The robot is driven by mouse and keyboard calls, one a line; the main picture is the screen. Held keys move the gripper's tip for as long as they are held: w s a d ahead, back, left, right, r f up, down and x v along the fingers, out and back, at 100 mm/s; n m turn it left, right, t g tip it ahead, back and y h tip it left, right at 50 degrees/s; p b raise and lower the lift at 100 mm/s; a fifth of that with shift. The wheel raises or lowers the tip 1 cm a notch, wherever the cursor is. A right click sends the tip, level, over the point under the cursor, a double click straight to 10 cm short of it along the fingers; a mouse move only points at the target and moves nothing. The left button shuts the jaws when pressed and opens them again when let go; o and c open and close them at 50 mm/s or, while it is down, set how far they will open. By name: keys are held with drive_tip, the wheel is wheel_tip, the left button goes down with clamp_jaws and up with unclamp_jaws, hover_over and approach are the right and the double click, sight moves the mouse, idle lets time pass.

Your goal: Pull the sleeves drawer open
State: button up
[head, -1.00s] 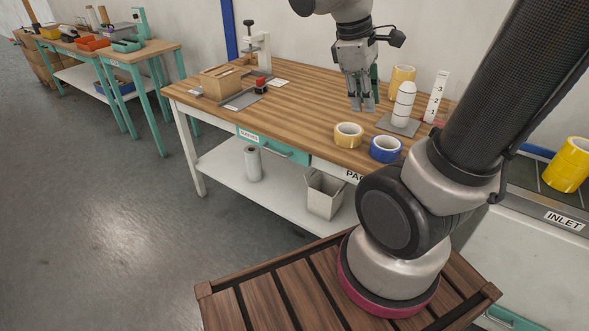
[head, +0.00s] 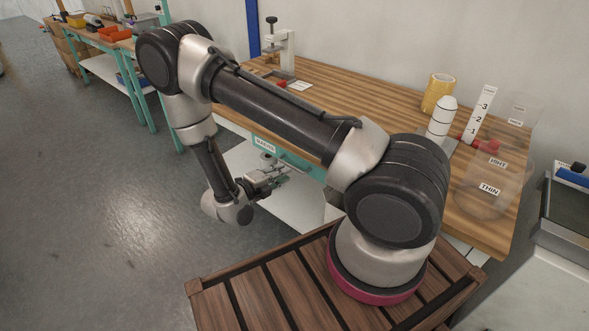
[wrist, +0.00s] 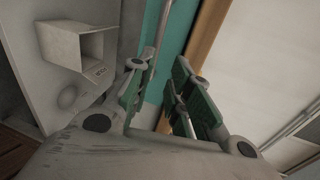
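The teal drawer front (head: 300,163) sits under the wooden tabletop in the head view, with a small white label at its left end. My arm covers part of it. In the wrist view the teal front (wrist: 181,50) runs between and beyond my fingers. Its thin metal bar handle (wrist: 163,28) runs down towards the left finger. My gripper (head: 272,178) is in front of the drawer, below the tabletop edge. In the wrist view my gripper (wrist: 160,95) is open, with a clear gap between its green-padded fingers. I cannot tell whether the handle's lower end lies between the fingers.
A grey bin (wrist: 78,47) stands on the lower shelf. The floor at left is clear.

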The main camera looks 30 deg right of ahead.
sight(295, 169)
drive_tip(key=shift+n, duration=0.3)
drive_tip(key=x, duration=0.5)
drive_tip(key=f+x, duration=0.1)
drive_tip(key=x, duration=0.1)
drive_tip(key=shift+d, duration=0.25)
clamp_jaws()
